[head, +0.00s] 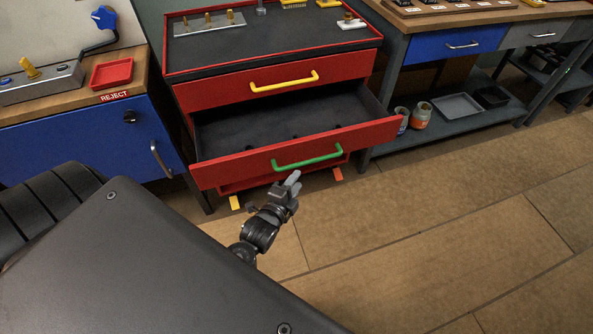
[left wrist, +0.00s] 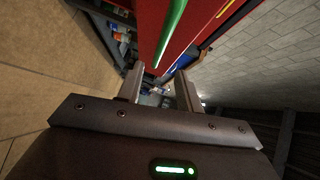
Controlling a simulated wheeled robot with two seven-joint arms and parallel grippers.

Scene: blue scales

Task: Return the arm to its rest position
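My left gripper (head: 292,179) is in front of the red cabinet, just below the green handle (head: 308,160) of the pulled-out lower drawer (head: 370,137). In the left wrist view the two fingers of the left gripper (left wrist: 159,72) stand apart with nothing between them. The green handle (left wrist: 173,28) shows there beyond the fingertips. I cannot tell how large the gap to the handle is. The drawer's visible inside is dark, with a few small dark spots on its floor. My right gripper is not in view.
The upper drawer with the yellow handle (head: 284,82) is shut. A blue cabinet with a red reject tray (head: 112,73) stands left. A workbench with a blue drawer (head: 455,44) and jars (head: 421,115) on its lower shelf stands right. The wooden floor (head: 430,220) is clear.

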